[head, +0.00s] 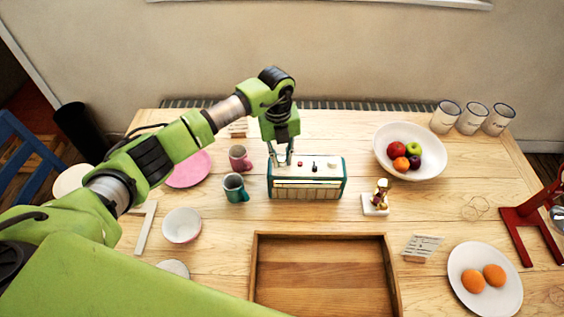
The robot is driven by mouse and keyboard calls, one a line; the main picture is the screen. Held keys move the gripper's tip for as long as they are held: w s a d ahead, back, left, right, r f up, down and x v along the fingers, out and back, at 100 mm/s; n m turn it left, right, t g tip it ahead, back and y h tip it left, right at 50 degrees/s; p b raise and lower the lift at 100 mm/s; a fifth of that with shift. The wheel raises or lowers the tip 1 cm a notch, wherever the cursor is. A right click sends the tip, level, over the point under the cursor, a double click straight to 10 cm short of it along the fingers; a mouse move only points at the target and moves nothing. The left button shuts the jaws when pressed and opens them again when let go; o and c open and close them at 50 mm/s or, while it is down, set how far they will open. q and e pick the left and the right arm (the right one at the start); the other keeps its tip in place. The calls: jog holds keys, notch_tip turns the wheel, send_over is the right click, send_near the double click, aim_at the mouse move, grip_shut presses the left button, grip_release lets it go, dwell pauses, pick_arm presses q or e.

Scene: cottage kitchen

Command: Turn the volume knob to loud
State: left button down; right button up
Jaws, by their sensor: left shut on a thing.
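A teal and cream radio (307,190) stands upright on the wooden table, with small controls on its white top. A red control (300,164) and a dark control (314,166) show on the top. My left gripper (281,160) points down at the left end of the radio's top. Its fingers are shut on a small knob there, which they mostly hide. I cannot read the knob's setting or any marks from here. My right gripper is not in view.
A pink mug (239,158) and a teal mug (235,188) stand close left of the radio. A small figurine (381,193) stands to its right. A wooden tray (320,238) lies in front. A fruit bowl (434,166) is at the back right.

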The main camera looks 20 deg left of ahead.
pick_arm(q)
jog(key=m+b, duration=0.6)
jog(key=shift+w+f+m, duration=0.1)
jog(key=shift+f+m, duration=0.05)
jog(key=shift+m, duration=0.15)
jog(key=m+b, duration=0.5)
jog(key=m, duration=0.1)
jog(key=shift+a+g, duration=0.1)
jog(key=shift+g, duration=0.2)
jog(key=m+b, duration=0.3)
jog(key=m, duration=0.2)
jog(key=shift+w+m, duration=0.1)
jog(key=shift+m, duration=0.2)
jog(key=m+b, duration=0.1)
jog(key=m, duration=0.2)
jog(key=shift+r+m+y+b, duration=0.15)
jog(key=shift+m+b, duration=0.1)
jog(key=shift+m, duration=0.45)
jog(key=shift+r+m+y+b, duration=0.1)
jog(key=shift+m+y+b, duration=0.1)
jog(key=shift+m, duration=0.8)
jog(key=c, duration=1.9)
grip_release()
